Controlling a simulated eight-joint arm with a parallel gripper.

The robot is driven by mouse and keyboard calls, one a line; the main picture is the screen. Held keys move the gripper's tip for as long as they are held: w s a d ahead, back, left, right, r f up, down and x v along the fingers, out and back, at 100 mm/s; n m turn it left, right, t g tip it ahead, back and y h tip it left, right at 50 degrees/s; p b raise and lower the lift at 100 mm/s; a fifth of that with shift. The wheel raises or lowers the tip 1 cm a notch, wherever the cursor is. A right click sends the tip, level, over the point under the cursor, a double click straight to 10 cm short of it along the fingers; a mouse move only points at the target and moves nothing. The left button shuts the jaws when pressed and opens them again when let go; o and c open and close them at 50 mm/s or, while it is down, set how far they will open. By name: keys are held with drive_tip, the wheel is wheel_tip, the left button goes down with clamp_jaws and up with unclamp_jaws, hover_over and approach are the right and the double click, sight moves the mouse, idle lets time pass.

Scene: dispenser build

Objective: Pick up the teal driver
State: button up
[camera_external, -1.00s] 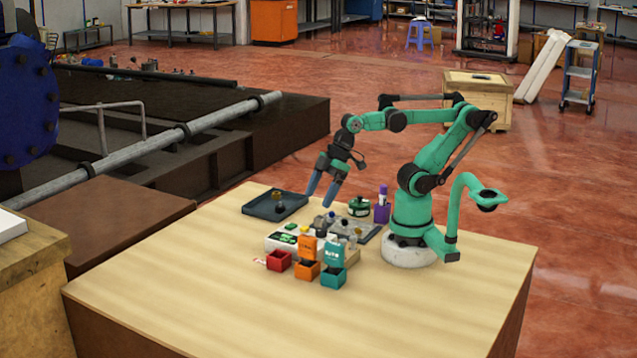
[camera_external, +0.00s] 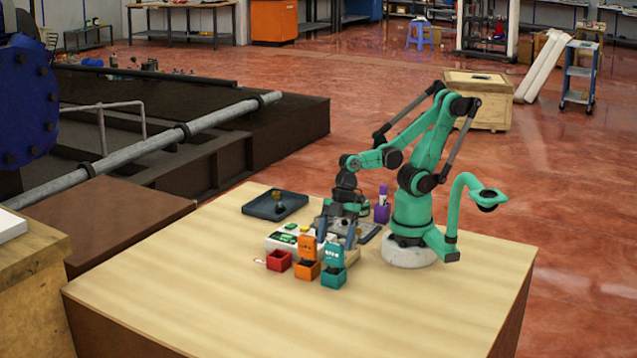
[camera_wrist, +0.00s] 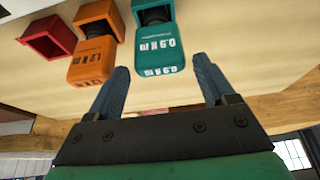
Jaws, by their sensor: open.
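My gripper (camera_external: 336,236) points down just behind the row of small boxes, low over the bench. In the wrist view its blue fingers are spread apart (camera_wrist: 161,68), with nothing seen held between them. My gripper hides part of the items behind the boxes.
An orange box (camera_external: 307,272) and a red box (camera_external: 278,262) stand left of the teal one. A white unit with green parts (camera_external: 283,242) sits behind them. A dark tray (camera_external: 262,210) and a purple holder (camera_external: 382,213) are farther back. The bench's front is clear.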

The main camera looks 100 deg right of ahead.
sight(334, 263)
drive_tip(key=shift+x, duration=1.85)
clamp_jaws()
